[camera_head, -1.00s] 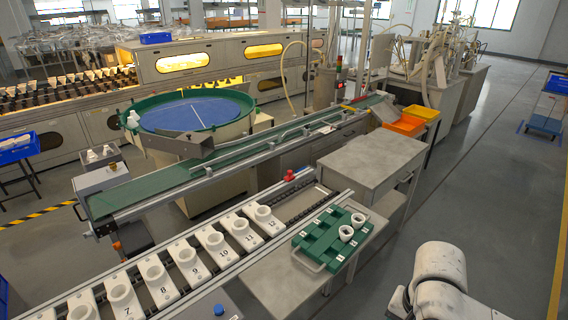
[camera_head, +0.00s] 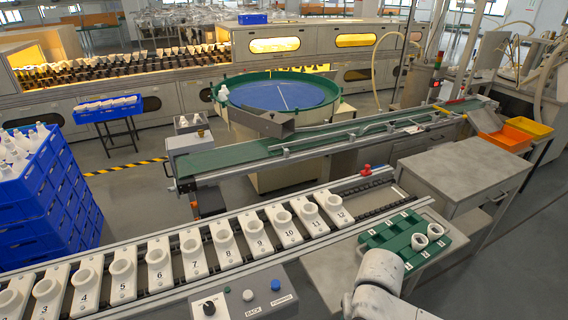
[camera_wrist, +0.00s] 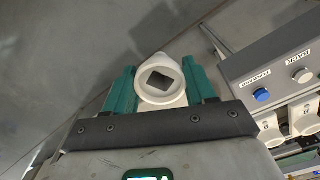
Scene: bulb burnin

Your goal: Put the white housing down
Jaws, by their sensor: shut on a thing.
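My gripper (camera_wrist: 160,88) has green fingers and is shut on a white housing (camera_wrist: 160,74), a ring-shaped piece with a squarish opening facing the wrist camera. The housing sits between the fingers, over a plain grey surface. In the head view my pale arm shows at the lower right, and the gripper and held housing cannot be made out. A green tray (camera_head: 390,237) with numbered places lies on the grey bench top. Two white housings stand at its right end, one (camera_head: 435,231) behind the other (camera_head: 419,242).
A rail with numbered white carriers (camera_head: 226,243) runs along the bench. A control box (camera_head: 250,298) with a knob and buttons is in front; it shows at right in the wrist view (camera_wrist: 275,70). A grey cabinet (camera_head: 450,170) stands behind the tray. Blue crates (camera_head: 40,190) are stacked at left.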

